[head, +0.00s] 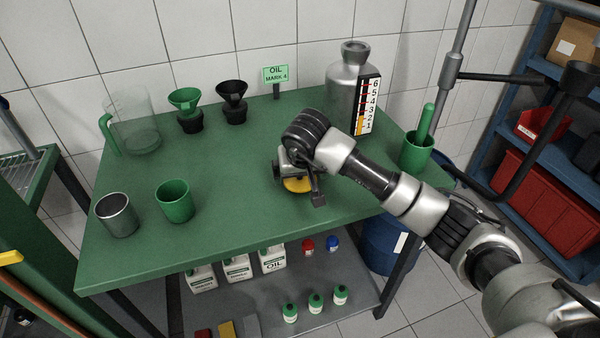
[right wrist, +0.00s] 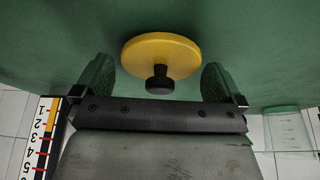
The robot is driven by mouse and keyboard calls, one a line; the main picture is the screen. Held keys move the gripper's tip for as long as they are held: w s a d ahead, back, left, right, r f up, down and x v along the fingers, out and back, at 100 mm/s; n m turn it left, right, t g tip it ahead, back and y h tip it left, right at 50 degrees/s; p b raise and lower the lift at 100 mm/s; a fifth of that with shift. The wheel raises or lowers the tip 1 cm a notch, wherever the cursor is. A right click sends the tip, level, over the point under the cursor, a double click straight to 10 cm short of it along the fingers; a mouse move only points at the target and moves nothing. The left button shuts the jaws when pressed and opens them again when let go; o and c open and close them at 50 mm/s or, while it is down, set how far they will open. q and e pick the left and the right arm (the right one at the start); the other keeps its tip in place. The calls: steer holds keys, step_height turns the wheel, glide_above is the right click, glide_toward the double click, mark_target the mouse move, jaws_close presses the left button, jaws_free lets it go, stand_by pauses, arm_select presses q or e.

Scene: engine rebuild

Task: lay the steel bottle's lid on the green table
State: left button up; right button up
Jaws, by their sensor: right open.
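The steel bottle (head: 345,88) stands upright at the back right of the green table (head: 240,150), with a level scale on its side and no lid on its mouth. The lid, a yellow disc (head: 297,185) with a black knob, appears to lie flat on the table in front of the bottle, knob up. It shows whole in the right wrist view (right wrist: 160,55). My right gripper (head: 299,188) is open above it, with one finger on each side of the lid and gaps between. My left gripper is not in view.
A steel cup (head: 116,215) and a green cup (head: 174,202) stand front left. A clear jug (head: 134,122) and two funnels (head: 185,105) (head: 232,100) stand behind. A green container (head: 416,152) is at the right edge. The middle of the table is clear.

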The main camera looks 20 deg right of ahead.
steer(key=v, duration=1.2)
steer(key=shift+r, duration=0.4)
